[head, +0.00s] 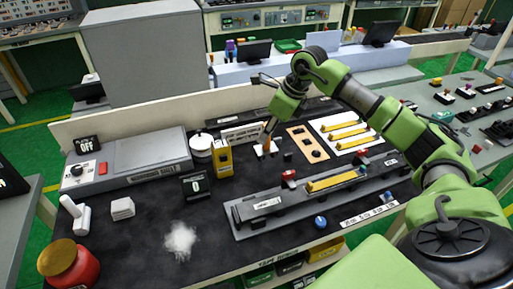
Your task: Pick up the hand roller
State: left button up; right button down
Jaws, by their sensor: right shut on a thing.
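My right arm comes in from the right, and my right gripper (270,122) points down over the back middle of the dark bench mat. It is shut on a small tool with an orange-brown handle, which looks like the hand roller (266,142). The gripper covers its upper part. A small white patch is by its lower end; I cannot tell whether the tool touches the mat. My left gripper is not in view.
A grey fixture (270,221) with a yellow trim strip lies in front. A yellow device (222,158) and a white round container (201,146) stand left of the gripper. A tan plate (307,144) and white tray (357,146) lie right. A red jar (72,266) stands front left.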

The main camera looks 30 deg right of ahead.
jog(key=s+d+r+b, duration=0.2)
jog(key=s+r, duration=0.3)
jog(key=s, duration=0.4)
jog(key=shift+s+b, duration=0.3)
jog(key=shift+b, duration=0.6)
